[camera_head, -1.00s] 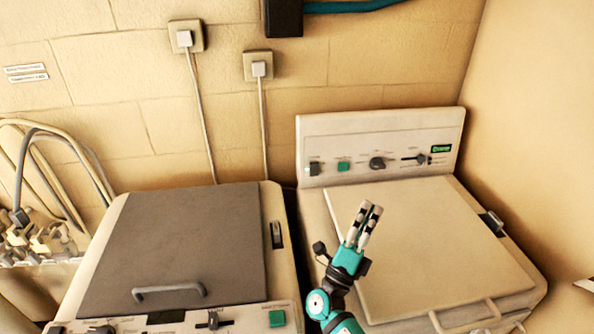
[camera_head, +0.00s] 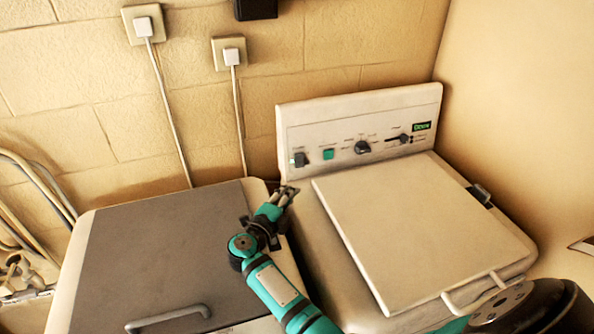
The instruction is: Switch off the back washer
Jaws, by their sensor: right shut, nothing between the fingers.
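Two washers stand side by side against the wall. The right washer (camera_head: 298,222) has a closed cream lid and an upright back panel (camera_head: 400,112). On that panel are a dark switch (camera_head: 299,159), a green button (camera_head: 328,154), a round dark knob (camera_head: 362,147) and a slider (camera_head: 402,138). The left washer (camera_head: 78,235) has a closed grey lid; its front controls are out of view. My right gripper (camera_head: 287,192) is shut and empty, above the gap between the washers. It is below and slightly left of the dark switch, apparently apart from it. My left gripper is out of view.
Two wall sockets (camera_head: 145,25) (camera_head: 230,53) with plugged cords hang above the left washer. Pale hoses (camera_head: 30,185) and taps (camera_head: 18,268) are at the far left. A bare wall (camera_head: 500,130) closes the right side. The cream lid has a front handle (camera_head: 475,292).

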